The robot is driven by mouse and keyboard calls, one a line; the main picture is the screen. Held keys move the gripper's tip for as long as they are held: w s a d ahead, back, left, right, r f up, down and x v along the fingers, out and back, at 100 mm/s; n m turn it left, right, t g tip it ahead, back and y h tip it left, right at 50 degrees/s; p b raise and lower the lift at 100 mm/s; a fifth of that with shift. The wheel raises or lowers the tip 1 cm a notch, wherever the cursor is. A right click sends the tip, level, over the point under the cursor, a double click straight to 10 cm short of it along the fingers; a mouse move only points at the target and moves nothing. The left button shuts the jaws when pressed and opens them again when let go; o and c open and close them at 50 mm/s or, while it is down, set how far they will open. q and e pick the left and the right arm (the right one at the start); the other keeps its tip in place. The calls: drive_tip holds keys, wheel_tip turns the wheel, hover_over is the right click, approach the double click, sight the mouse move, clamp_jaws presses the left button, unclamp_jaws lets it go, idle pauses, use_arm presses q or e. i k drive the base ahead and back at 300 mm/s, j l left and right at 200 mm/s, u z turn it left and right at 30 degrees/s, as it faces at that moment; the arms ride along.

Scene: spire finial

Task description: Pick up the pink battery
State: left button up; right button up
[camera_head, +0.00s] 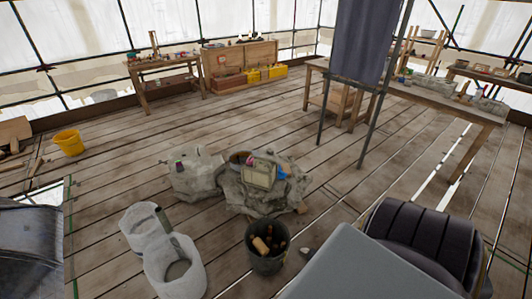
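I cannot make out a pink battery for certain. A small dark item with a purplish and green tint (180,165) stands on a pale stone block (196,182) near the middle of the floor; it is too small to identify. Beside it, a cloth-covered mound (240,196) bears a beige box-like item (259,173), a blue item (281,173) and a brown bowl (238,158). Neither of my grippers shows in the head view.
A dark bucket (267,262) and white stone-like containers (174,268) stand in front. A yellow bucket (68,143) stands left. Workbenches (440,98) line the back and right. Plank floor between is mostly open.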

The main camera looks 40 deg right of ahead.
sight(250, 161)
drive_tip(key=i+l+z, duration=0.1)
drive_tip(key=z, duration=0.3)
drive_tip(key=i+z, duration=0.25)
drive_tip(key=z, duration=0.15)
